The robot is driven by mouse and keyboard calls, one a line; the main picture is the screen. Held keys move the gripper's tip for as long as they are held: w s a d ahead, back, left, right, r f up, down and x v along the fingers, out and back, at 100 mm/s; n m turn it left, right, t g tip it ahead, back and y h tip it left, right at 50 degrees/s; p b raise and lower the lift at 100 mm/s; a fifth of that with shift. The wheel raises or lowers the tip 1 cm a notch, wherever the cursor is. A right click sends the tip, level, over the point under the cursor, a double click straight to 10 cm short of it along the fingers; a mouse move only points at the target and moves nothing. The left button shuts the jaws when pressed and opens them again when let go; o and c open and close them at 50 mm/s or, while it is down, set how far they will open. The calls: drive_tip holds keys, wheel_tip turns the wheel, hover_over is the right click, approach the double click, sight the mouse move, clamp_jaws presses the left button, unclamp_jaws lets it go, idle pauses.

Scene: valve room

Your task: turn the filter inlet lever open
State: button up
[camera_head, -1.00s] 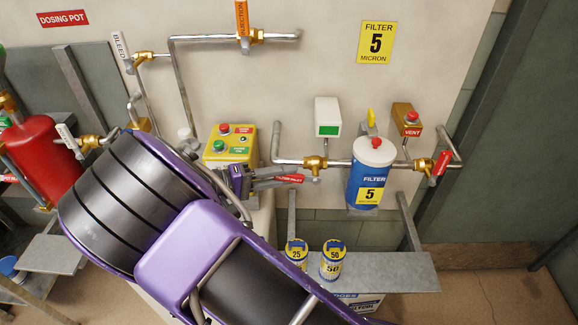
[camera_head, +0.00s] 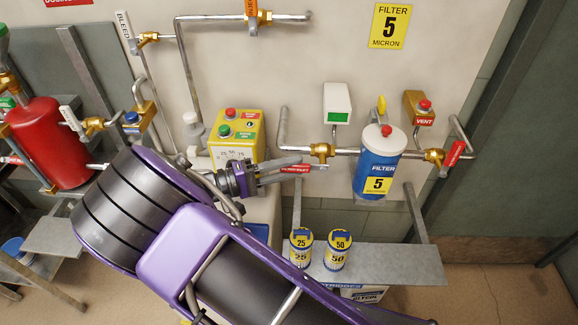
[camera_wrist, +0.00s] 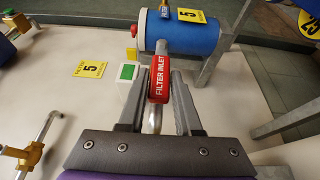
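The red lever labelled FILTER INLET (camera_wrist: 160,78) lies between the two grey fingers of my gripper (camera_wrist: 162,88) in the wrist view. The fingers stand apart on either side of it, and I see no clear grip. In the head view my gripper (camera_head: 306,170) reaches in from the left, and the lever's red label (camera_head: 296,169) shows between its fingers. The brass inlet valve (camera_head: 321,152) sits on the pipe just beyond the fingertips. The blue filter housing (camera_head: 378,165) is right of it; it also shows in the wrist view (camera_wrist: 185,33).
A yellow button box (camera_head: 236,140) is behind my wrist. A shelf (camera_head: 390,265) below holds cartridges marked 25 (camera_head: 301,248) and 50 (camera_head: 337,249). A white box with a green face (camera_head: 337,103) is above the pipe. Another red lever (camera_head: 453,155) is right of the filter.

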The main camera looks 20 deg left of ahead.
drive_tip(key=o, duration=0.3)
drive_tip(key=shift+o, duration=0.2)
drive_tip(key=shift+a, duration=0.1)
drive_tip(key=v, duration=1.7)
drive_tip(key=shift+s+r, duration=0.1)
